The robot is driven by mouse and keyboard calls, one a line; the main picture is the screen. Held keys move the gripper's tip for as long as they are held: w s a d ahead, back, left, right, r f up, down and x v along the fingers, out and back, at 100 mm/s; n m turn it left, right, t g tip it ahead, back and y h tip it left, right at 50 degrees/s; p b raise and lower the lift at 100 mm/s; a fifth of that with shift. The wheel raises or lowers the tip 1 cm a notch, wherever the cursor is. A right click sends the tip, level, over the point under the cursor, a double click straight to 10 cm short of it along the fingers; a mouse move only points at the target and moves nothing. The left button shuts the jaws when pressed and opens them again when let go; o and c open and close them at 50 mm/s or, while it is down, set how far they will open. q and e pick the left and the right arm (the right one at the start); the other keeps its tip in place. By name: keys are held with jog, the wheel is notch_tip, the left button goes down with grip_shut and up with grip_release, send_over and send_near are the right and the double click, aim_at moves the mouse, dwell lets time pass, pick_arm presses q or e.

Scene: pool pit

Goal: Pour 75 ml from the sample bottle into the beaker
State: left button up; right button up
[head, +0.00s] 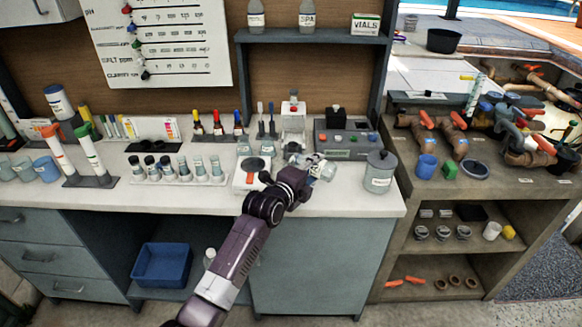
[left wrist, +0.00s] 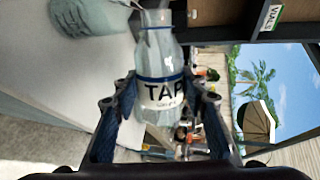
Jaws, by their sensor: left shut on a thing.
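My left gripper (head: 306,172) is shut on a clear bottle (head: 324,170) with a blue band, held over the front of the counter. In the left wrist view the bottle (left wrist: 157,75) is between both fingers, its label reads TAP, and its neck points to the top of the picture. In the head view it looks tilted; the liquid level is hard to tell. A greenish see-through vessel (left wrist: 88,18) with dark lettering is at the top left of the wrist view. Small glass vessels (head: 244,147) stand behind the gripper; I cannot tell which is the beaker. My right gripper is out of view.
A lidded grey jar (head: 380,172) stands right of the bottle. A grey instrument (head: 343,143) is behind it. A white device (head: 250,178) with a dark round top is left of the gripper. Sample vials (head: 178,170) and dropper bottles stand farther left. The counter's front edge is close.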

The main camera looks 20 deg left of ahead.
pick_arm(q)
jog(key=shift+s+d+r, duration=0.1)
jog(key=shift+d+r, duration=0.05)
jog(key=shift+d, duration=0.2)
dwell(0.3)
jog(key=shift+a+r+n+p, duration=0.1)
jog(key=shift+r+n+p, duration=0.35)
jog(key=shift+n, duration=0.15)
dwell(1.1)
jog(key=shift+r+h, duration=0.25)
jog(key=shift+h, duration=0.15)
dwell(0.3)
